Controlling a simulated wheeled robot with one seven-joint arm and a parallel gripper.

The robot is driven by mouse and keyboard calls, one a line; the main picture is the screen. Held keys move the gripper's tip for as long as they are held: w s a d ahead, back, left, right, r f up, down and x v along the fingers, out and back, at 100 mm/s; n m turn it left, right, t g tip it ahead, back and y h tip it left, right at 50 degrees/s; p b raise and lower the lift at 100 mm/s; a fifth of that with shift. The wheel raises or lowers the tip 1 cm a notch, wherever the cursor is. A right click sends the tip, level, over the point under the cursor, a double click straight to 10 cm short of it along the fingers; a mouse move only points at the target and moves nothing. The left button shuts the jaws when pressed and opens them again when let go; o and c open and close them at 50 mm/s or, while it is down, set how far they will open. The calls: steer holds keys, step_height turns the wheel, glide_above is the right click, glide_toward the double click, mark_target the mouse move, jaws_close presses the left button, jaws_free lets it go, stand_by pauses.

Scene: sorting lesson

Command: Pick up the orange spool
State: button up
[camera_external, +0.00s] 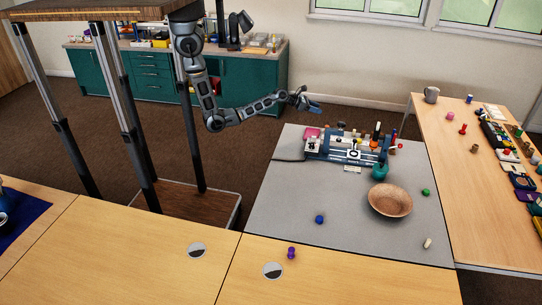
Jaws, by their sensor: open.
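My gripper (314,107) is open and empty, held in the air above the far left part of the grey mat (290,212). A small upright orange piece (377,130) stands at the blue-grey rack (345,152) near the back of the mat. It looks like the orange spool, but it is too small to be sure of its shape. It is to the right of my gripper and apart from it. Its lower part is hidden among other pieces.
A blue piece (319,219), a green piece (426,192) and a pale piece (427,243) lie on the mat. A side table (455,165) holds several small objects.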

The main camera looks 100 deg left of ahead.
step_height(320, 180, down, 10)
steer(key=shift+r, duration=0.15)
steer(key=shift+w+f, duration=0.2)
steer(key=shift+f, duration=0.1)
steer(key=x, duration=0.2)
steer(key=b+x, duration=0.1)
steer(key=x, duration=0.4)
steer(key=shift+w+a+r, duration=0.2)
steer(key=shift+w+r, duration=0.1)
steer(key=shift+c, duration=0.4)
jaws_close()
